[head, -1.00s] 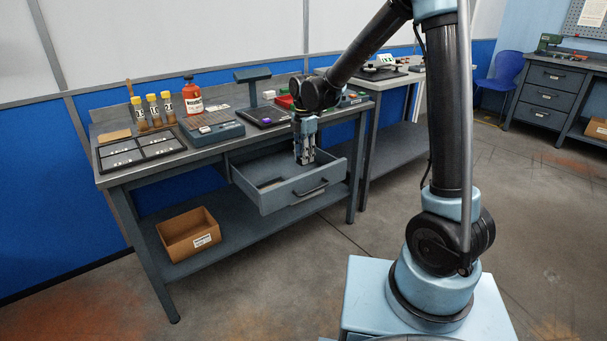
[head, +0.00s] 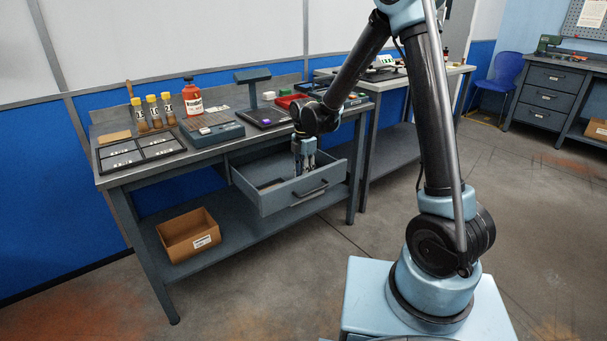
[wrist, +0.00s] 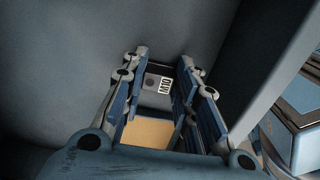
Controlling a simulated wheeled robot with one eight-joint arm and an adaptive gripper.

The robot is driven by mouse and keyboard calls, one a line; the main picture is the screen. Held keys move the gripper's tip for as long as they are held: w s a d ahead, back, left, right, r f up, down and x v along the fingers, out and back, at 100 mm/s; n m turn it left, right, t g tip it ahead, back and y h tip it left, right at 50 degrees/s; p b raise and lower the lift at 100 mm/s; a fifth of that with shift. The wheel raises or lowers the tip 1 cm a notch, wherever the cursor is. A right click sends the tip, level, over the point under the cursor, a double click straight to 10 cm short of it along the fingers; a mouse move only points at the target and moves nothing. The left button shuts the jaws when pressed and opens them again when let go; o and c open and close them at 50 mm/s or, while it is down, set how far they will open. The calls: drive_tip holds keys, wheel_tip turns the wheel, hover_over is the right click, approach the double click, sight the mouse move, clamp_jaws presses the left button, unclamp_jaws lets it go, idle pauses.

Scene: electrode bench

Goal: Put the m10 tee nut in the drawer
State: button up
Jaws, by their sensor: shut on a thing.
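The drawer (head: 285,201) under the left bench is pulled open. My gripper (head: 304,172) points down into it, its tips below the bench top. In the wrist view my gripper (wrist: 163,72) is shut on the m10 tee nut (wrist: 151,83), a small grey piece with a dark round spot and a white M10 label. The fingers hide its sides. A tan patch (wrist: 147,133) shows between the fingers nearer the camera; I cannot tell what it belongs to. The drawer's grey inside (wrist: 60,50) fills the background. The nut is too small to make out in the head view.
The bench top (head: 215,142) above the drawer carries a black tray (head: 140,153), yellow-capped tubes, a red bottle (head: 192,96) and a grey device (head: 212,131). A cardboard box (head: 190,235) sits on the lower shelf. The drawer walls stand close around my gripper.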

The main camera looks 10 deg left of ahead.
drive_tip(key=o, duration=1.1)
drive_tip(key=shift+o, duration=0.2)
wheel_tip(320, 180, up, 12)
drive_tip(key=s+d+r+m, duration=0.1)
drive_tip(key=d+r+m, duration=0.15)
drive_tip(key=d, duration=0.35)
drive_tip(key=s+d+r+m, duration=0.1)
drive_tip(key=d+r+m, duration=0.15)
drive_tip(key=d, duration=0.45)
drive_tip(key=s+d+m+t, duration=0.1)
drive_tip(key=s+d+m, duration=0.25)
drive_tip(key=d, duration=0.25)
drive_tip(key=s+d+m, duration=0.2)
drive_tip(key=d+m, duration=0.3)
drive_tip(key=d, duration=0.2)
drive_tip(key=s+d+f+m, duration=0.4)
drive_tip(key=s+d+m, duration=0.3)
drive_tip(key=s, duration=0.1)
drive_tip(key=s+d+f+m+t, duration=0.1)
drive_tip(key=s+d+f+m, duration=0.3)
drive_tip(key=s+d+m, duration=0.2)
drive_tip(key=shift+s+d+m, duration=0.4)
drive_tip(key=shift+s+m, duration=0.15)
drive_tip(key=shift+s, duration=0.7)
